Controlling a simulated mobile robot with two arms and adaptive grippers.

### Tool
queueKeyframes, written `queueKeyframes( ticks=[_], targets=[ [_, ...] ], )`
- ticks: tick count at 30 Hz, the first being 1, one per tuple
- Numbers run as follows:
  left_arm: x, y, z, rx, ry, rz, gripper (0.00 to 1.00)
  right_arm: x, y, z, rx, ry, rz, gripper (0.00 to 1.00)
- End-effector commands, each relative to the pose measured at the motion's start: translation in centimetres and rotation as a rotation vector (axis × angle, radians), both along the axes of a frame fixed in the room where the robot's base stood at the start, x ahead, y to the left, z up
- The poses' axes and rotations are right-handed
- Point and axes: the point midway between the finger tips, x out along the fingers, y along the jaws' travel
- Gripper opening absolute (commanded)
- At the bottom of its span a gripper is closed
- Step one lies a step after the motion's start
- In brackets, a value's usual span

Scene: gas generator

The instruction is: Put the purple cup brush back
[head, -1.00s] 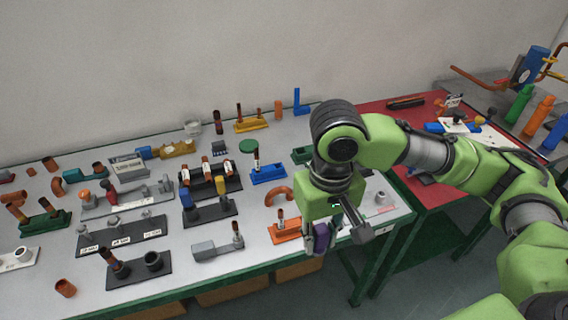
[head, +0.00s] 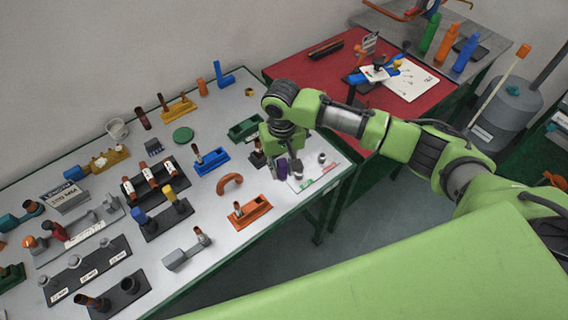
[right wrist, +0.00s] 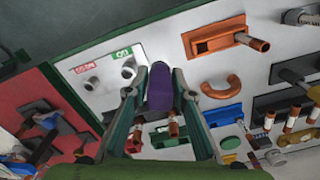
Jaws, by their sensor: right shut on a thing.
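The purple cup brush (head: 282,169) is held in my right gripper (head: 286,160), above the right end of the grey table (head: 225,106). In the right wrist view its rounded purple body (right wrist: 160,88) sits between the two fingers of my right gripper (right wrist: 158,100), which are shut on it. In the head view the brush is beside a white board (head: 318,172) with a green and a red label and small grey fittings. That board (right wrist: 92,84) lies left of the brush in the right wrist view. Whether the brush touches anything below cannot be told. My left gripper is out of view.
A dark green block (head: 244,128) stands just behind the gripper. An orange block (head: 250,211) and an orange pipe bend (head: 230,182) lie to its left. A red table (head: 370,90) stands at the right. Many holders with parts fill the grey table's left side.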

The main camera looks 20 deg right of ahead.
Motion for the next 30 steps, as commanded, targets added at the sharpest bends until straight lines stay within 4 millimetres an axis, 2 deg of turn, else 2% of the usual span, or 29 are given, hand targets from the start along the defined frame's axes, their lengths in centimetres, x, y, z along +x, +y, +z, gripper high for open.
queueKeyframes(
  ticks=[6,15,24,30],
  targets=[
    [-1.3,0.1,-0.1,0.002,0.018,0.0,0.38,0.0,0.0,0.0,0.001,-0.001,0.0,0.08],
    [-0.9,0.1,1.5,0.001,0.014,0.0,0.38,-0.1,0.0,0.4,-0.001,0.0,-0.002,0.08],
    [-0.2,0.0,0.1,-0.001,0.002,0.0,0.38,-0.1,0.0,-3.3,-0.001,0.001,-0.002,0.08],
    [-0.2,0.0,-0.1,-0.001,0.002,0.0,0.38,0.0,0.0,-4.4,0.0,-0.001,-0.002,0.08]
  ],
)
